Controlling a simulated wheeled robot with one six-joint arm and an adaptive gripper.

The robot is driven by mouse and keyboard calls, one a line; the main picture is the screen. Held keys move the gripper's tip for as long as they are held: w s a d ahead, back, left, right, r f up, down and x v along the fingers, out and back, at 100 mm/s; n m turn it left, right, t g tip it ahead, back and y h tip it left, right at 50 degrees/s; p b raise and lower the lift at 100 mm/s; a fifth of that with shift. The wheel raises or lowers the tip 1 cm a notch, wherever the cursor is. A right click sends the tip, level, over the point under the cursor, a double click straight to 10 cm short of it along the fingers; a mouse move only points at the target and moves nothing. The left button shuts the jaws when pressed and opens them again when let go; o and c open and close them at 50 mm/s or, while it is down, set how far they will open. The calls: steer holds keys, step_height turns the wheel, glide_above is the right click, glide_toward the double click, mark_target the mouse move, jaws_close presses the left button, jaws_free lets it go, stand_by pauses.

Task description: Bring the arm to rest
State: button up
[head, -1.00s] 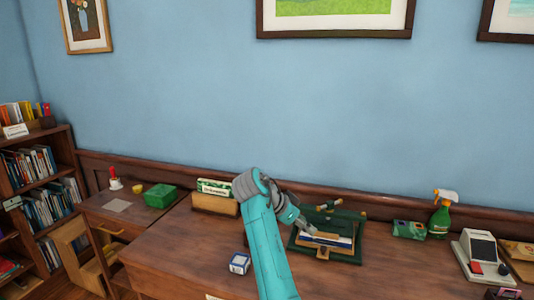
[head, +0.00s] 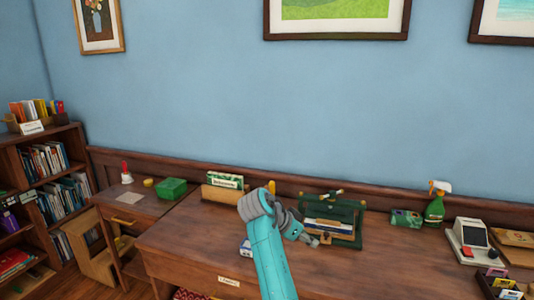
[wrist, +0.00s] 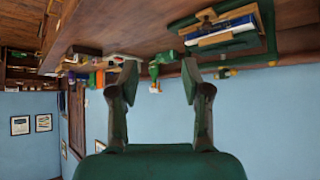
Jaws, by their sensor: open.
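My arm (head: 264,245) reaches up over the wooden desk, bent at a grey joint. My gripper (head: 312,240) hangs low beside the front left of a green press-like stand (head: 345,238) holding a wood and blue item. In the wrist view my gripper (wrist: 160,80) has its two fingers spread apart with nothing between them. That view is upside down; the stand (wrist: 268,30) shows beyond the fingers at the upper right. I cannot tell whether the gripper touches the desk or stand.
A small white and blue box (head: 245,247) is close to my arm. A spray bottle (head: 435,208), green box (head: 406,218) and card machine (head: 470,240) stand to the right. A card holder (head: 223,187) stands left. Bookcases (head: 45,185) stand far left. Air above the desk is clear.

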steer(key=s+d+f+n+t+y, duration=0.1)
steer(key=s+d+f+n, duration=0.15)
steer(key=f, duration=0.55)
steer(key=s+d+f+n+t, duration=0.1)
steer(key=s+f, duration=0.2)
steer(key=f, duration=0.5)
steer(key=s+d+f+n+t+y, duration=0.1)
steer(key=s+f+n, duration=0.15)
steer(key=f, duration=0.45)
steer(key=s+d+f+n+t+y, duration=0.1)
steer(key=s+f+n+y, duration=0.1)
steer(key=s+f, duration=0.55)
steer(key=s+d+f+n+t+y, duration=0.1)
steer(key=s+f, duration=0.3)
steer(key=s, duration=0.7)
steer(key=s+r+n+t+y, duration=0.1)
steer(key=s+r, duration=0.1)
steer(key=s, duration=0.9)
steer(key=s+r+n+t+y, duration=0.1)
steer(key=s+r+y, duration=0.1)
steer(key=s, duration=0.9)
steer(key=s+r+t, duration=0.3)
steer(key=s+r, duration=1.2)
steer(key=r, duration=0.2)
steer(key=shift+d+n, duration=0.3)
steer(key=shift+n, duration=0.1)
